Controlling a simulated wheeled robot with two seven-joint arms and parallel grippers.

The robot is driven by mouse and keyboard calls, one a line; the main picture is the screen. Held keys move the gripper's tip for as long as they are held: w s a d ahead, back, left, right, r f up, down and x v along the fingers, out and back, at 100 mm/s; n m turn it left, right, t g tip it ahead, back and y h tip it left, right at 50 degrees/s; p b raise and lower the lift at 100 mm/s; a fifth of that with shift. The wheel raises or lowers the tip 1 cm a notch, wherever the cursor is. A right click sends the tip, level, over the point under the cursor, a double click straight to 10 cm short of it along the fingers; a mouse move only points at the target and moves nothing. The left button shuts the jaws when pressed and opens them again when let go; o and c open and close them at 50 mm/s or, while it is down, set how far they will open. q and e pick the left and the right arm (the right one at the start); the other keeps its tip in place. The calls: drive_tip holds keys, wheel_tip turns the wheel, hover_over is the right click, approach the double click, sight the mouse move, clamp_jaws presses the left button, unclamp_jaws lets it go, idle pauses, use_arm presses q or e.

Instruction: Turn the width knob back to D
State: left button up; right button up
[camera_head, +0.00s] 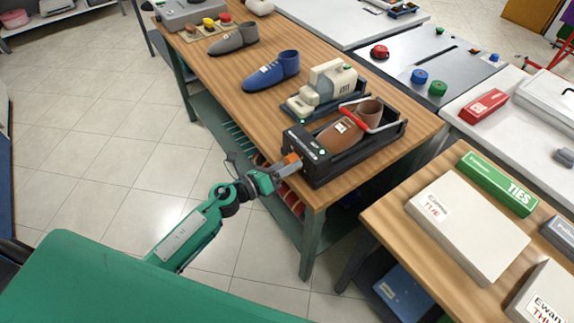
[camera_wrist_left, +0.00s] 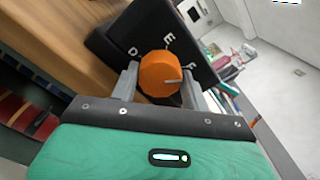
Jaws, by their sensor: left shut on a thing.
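The width knob (camera_wrist_left: 160,72) is orange and round, on the dark end face of a black shoe machine (camera_head: 318,168). In the left wrist view, its pale pointer line points to the right, toward the letter at the right, which looks like F. The letter D is at the knob's upper left and E is above it. My left gripper (camera_wrist_left: 159,84) has a grey finger on each side of the knob and is shut on it. In the head view, the gripper (camera_head: 287,167) meets the machine's near left end, with the knob (camera_head: 292,158) partly hidden.
A brown shoe (camera_head: 338,133) sits in the machine under a red-gripped bar. A beige device (camera_head: 324,85), a blue shoe (camera_head: 272,72) and a grey shoe (camera_head: 234,38) stand farther along the wooden table (camera_head: 228,72). A second table (camera_head: 393,212) with boxes stands at right. Floor at left is clear.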

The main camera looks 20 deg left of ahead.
drive_tip(key=shift+d+r, duration=0.1)
drive_tip(key=shift+d, duration=0.05)
use_arm(q)
drive_tip(key=shift+n+p, duration=0.35)
drive_tip(key=shift+n, duration=0.15)
drive_tip(key=n+p, duration=0.2)
drive_tip(key=n, duration=0.1)
drive_tip(key=shift+r, duration=0.15)
drive_tip(key=shift+n+p, duration=0.45)
drive_tip(key=shift+n, duration=0.45)
drive_tip(key=shift+f+n+p, duration=0.2)
drive_tip(key=shift+n+p, duration=3.55)
drive_tip(key=shift+n, duration=7.35)
use_arm(e)
drive_tip(key=s+r, duration=0.4)
drive_tip(key=r, duration=0.5)
drive_tip(key=shift+a, duration=0.2)
drive_tip(key=shift+s+r, duration=0.1)
drive_tip(key=shift+r, duration=0.05)
drive_tip(key=shift+d, duration=0.1)
